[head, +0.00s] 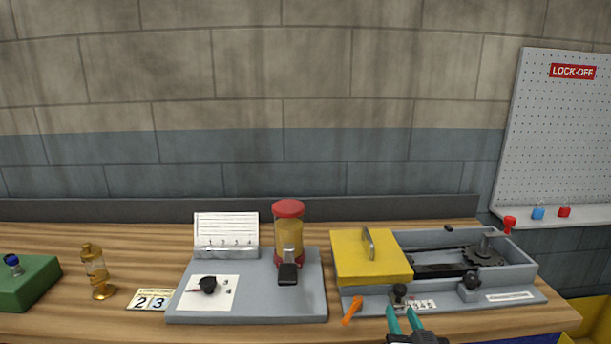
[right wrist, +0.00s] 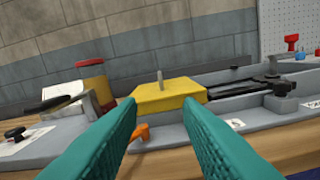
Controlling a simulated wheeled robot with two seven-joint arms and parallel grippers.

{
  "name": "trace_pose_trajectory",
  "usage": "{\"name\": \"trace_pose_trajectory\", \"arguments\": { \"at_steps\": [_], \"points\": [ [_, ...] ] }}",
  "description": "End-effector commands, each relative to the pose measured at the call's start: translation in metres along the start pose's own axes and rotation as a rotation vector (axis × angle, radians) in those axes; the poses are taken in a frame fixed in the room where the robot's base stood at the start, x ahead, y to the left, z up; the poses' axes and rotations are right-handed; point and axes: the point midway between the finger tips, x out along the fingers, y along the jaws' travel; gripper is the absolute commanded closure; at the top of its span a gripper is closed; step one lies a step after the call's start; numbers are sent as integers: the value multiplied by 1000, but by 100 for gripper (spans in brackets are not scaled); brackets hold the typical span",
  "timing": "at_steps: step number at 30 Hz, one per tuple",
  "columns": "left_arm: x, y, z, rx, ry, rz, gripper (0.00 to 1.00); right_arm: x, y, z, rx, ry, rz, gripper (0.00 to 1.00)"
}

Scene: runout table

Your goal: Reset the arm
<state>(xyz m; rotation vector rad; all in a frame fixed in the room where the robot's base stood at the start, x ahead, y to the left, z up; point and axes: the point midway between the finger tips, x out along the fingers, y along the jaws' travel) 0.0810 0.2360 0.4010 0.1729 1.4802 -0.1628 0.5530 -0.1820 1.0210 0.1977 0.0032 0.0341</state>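My right gripper (head: 402,314) is open and empty, its two teal fingers apart at the front edge of the grey housing (head: 520,260) on the right. In the right wrist view its fingers (right wrist: 160,108) point toward the yellow cover (right wrist: 165,96). The yellow cover (head: 370,262), with an upright handle, sits over the housing's left part. In the open right part lies a dark arm-like bar (head: 440,270) beside a toothed wheel (head: 484,256). Another black lever (head: 288,273) is on the front of the red-topped cylinder (head: 289,232). I cannot tell which one is the arm. My left gripper is out of view.
An orange handle (head: 352,310) and black knobs (head: 399,292) are at the housing's front. To the left are a black dial (head: 208,285), number cards (head: 152,299), a brass oiler (head: 96,272) and a green block (head: 28,282). A pegboard (head: 556,130) stands at right.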

Motion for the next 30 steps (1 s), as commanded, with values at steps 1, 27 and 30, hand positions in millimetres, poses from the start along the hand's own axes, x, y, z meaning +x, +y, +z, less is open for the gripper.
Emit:
{"name": "trace_pose_trajectory", "arguments": {
  "at_steps": [1,27,30],
  "points": [
    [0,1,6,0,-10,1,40,1,0,-3,-1,6,0,67],
    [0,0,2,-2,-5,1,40,-43,-40,-306,-125,570,-8,67],
    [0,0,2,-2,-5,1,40,-82,-54,-371,-153,702,-8,67]
  ]
}}
